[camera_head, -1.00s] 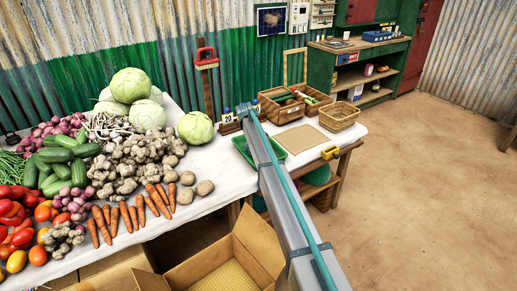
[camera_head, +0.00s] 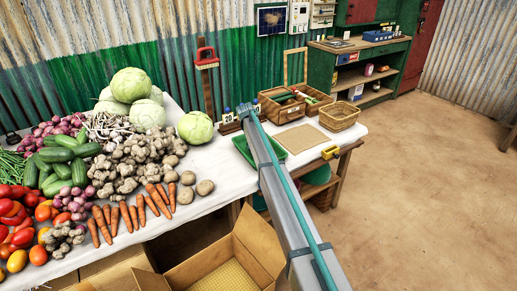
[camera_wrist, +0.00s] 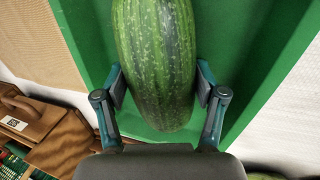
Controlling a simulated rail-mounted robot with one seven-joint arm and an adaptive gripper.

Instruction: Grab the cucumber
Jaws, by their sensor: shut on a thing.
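In the wrist view a dark green, pale-striped cucumber (camera_wrist: 157,55) fills the upper middle, inside a green tray (camera_wrist: 240,25). My gripper (camera_wrist: 160,88) has one finger on each side of its near end and is shut on it. The cucumber's far end is out of the picture. The tray also shows in the head view (camera_head: 243,148), partly behind my arm. My fingers and the held cucumber are hidden there. Several other cucumbers (camera_head: 60,155) lie in a heap at the left of the table.
Carrots (camera_head: 130,213), ginger, potatoes and cabbages (camera_head: 196,127) cover the table's left side. A wooden box (camera_head: 283,110), a wicker basket (camera_head: 338,117) and a brown mat (camera_head: 304,139) are beyond the tray. An open cardboard box (camera_head: 225,268) is in front.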

